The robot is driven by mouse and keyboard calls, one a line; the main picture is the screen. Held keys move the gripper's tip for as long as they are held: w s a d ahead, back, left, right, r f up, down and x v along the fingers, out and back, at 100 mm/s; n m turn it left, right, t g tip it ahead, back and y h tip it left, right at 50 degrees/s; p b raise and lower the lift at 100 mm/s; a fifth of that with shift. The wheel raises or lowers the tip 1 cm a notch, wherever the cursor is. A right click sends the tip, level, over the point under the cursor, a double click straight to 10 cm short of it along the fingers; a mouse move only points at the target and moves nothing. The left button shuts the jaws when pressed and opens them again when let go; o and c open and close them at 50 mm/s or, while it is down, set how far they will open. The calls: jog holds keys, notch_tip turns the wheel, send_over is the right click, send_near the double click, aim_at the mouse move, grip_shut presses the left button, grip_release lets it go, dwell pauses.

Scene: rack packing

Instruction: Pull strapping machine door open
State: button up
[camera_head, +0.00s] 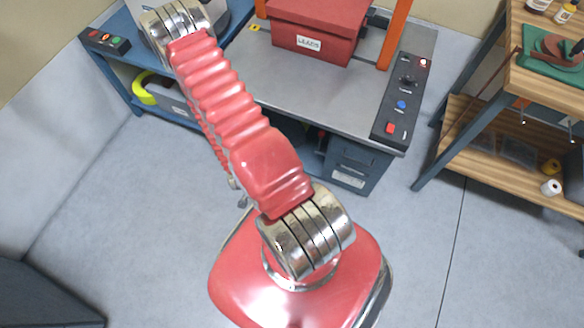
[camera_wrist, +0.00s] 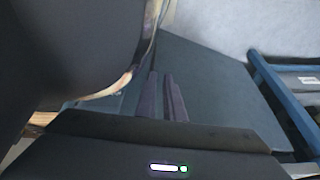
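The strapping machine (camera_head: 330,88) stands at the upper middle of the head view, with a grey top and a dark blue body. My red arm covers much of its front, so its door cannot be made out there. In the wrist view a flat dark blue-grey panel (camera_wrist: 215,75), possibly the door, lies beyond my fingers. My gripper (camera_wrist: 161,98) shows in the wrist view with its two dark fingers close together over this panel. Whether they touch it, or hold a handle between them, cannot be told. In the head view my gripper is hidden.
A red box (camera_head: 318,28) sits on the machine under an orange arch (camera_head: 394,35). A control panel (camera_head: 403,95) is at its right edge. A wooden workbench (camera_head: 540,85) stands right, a blue table (camera_head: 120,62) left. Grey floor (camera_head: 120,220) is open in front.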

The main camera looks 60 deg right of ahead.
jog(key=w+a+r+n, duration=0.1)
jog(key=w+r, duration=0.2)
jog(key=w, duration=0.1)
jog(key=w+a+r+n+t+y, duration=0.1)
jog(key=w+r, duration=0.3)
jog(key=w+a+r+n+t+y, duration=0.1)
jog(key=w+r, duration=0.3)
jog(key=shift+w+a+r, duration=0.15)
jog(key=shift+w+a, duration=0.05)
jog(key=shift+a, duration=0.2)
grip_shut()
jog(key=w+a+r+n+t+y, duration=0.1)
jog(key=w+a+r+n, duration=0.15)
jog(key=r, duration=0.55)
jog(key=w+a+r+n+t+y, duration=0.15)
jog(key=w+a+r, duration=0.25)
jog(key=r, duration=0.4)
jog(key=s+a+r+n, duration=0.2)
jog(key=a+r+n, duration=0.1)
jog(key=r, duration=0.5)
jog(key=s+a+r+n, duration=0.2)
jog(key=a+r+n, duration=0.1)
jog(key=r, duration=0.4)
jog(key=s+a+r+n+t, duration=0.1)
jog(key=s+r+n, duration=0.4)
jog(key=s+r, duration=0.6)
jog(key=shift+s+a+r, duration=0.2)
jog(key=shift+a+r, duration=0.45)
jog(key=shift+r, duration=0.1)
jog(key=shift+a, duration=0.15)
